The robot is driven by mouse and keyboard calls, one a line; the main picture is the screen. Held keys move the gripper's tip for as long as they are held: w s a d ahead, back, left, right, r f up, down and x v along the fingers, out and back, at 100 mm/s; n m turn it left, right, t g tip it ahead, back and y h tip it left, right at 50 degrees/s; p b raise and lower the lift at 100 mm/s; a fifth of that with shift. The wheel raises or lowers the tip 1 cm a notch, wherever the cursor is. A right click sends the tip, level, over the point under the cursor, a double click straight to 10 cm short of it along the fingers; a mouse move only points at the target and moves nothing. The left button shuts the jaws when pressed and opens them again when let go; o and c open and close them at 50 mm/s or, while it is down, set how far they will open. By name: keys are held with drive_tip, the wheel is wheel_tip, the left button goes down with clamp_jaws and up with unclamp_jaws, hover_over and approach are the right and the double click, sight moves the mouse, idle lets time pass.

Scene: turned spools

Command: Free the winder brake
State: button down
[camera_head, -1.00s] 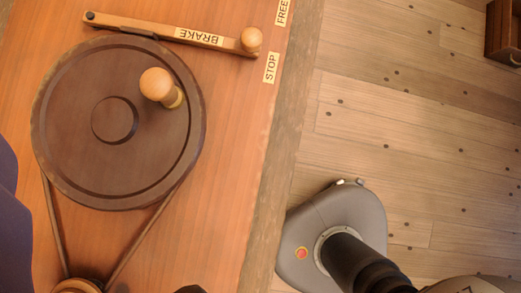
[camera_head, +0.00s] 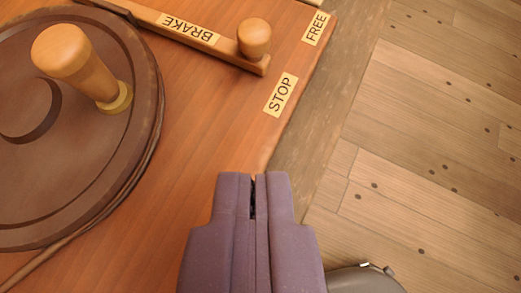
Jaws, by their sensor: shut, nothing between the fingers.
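The brake lever (camera_head: 150,17) is a wooden bar labelled BRAKE (camera_head: 189,28), running from upper left to a round wooden knob (camera_head: 254,39) at its right end. The knob end lies between the STOP label (camera_head: 281,95) and the FREE label (camera_head: 316,28), with both labels to its right. The lever's far left end is cut off by the picture's top edge. My gripper (camera_head: 254,177) is purple, shut and empty. In the picture it is below the knob and the STOP label, apart from both, over the table's right edge.
A large dark winder wheel (camera_head: 75,200) with an upright wooden handle (camera_head: 80,65) fills the left. A belt (camera_head: 40,262) runs from it to the lower left. The wooden table top (camera_head: 190,140) is clear between wheel and lever. Plank floor (camera_head: 440,150) lies to the right.

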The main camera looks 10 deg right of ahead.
sight(255, 55)
drive_tip(key=b+x, duration=0.2)
drive_tip(key=x, duration=0.5)
drive_tip(key=shift+w+f+b, duration=0.2)
drive_tip(key=shift+f+b, duration=0.15)
drive_tip(key=w, duration=0.2)
drive_tip(key=w+b, duration=0.1)
drive_tip(key=shift+w+d+f, duration=0.2)
drive_tip(key=shift+d+f, duration=0.05)
drive_tip(key=shift+d, duration=0.15)
drive_tip(key=shift+w+d, duration=0.1)
drive_tip(key=shift+w, duration=0.45)
